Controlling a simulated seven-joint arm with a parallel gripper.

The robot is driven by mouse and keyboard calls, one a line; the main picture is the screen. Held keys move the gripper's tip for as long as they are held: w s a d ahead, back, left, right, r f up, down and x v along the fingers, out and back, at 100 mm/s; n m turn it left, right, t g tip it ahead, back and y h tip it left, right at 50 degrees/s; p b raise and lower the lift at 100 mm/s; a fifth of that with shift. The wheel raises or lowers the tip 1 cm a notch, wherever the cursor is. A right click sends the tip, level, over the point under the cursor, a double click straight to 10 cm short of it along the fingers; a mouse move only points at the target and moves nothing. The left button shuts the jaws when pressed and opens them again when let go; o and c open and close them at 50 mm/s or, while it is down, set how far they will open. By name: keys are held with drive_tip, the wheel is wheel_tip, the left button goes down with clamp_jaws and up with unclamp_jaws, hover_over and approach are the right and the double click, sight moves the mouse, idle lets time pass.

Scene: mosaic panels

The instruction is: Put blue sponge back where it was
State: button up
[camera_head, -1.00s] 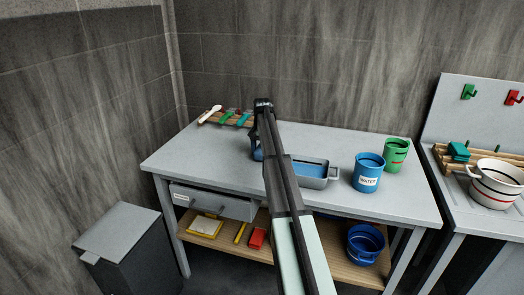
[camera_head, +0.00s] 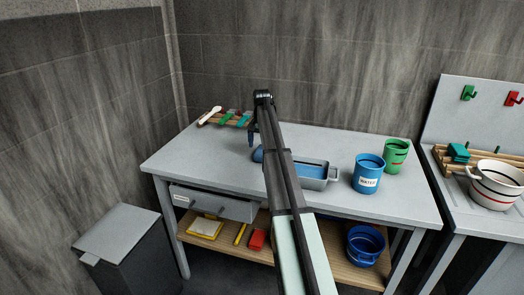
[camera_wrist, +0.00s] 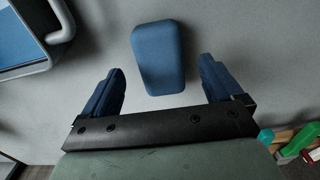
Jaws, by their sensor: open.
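The blue sponge (camera_head: 258,155) lies on the grey tabletop just left of the grey tray, partly hidden behind my arm in the head view. In the wrist view the sponge (camera_wrist: 158,50) lies flat on the surface, whole and untouched. My gripper (camera_head: 251,139) is above the sponge in the head view. In the wrist view my gripper (camera_wrist: 160,66) is open, with its two blue fingers apart on either side of the sponge and clear space between.
A grey tray (camera_head: 318,185) with blue inside stands right of the sponge. A blue WATER bucket (camera_head: 368,175) and a green bucket (camera_head: 396,157) stand farther right. A wooden rack (camera_head: 216,118) with coloured tools sits at the back left. The left tabletop is clear.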

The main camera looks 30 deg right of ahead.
wheel_tip(320, 180, up, 8)
idle(0.4)
drive_tip(key=shift+a, duration=0.1)
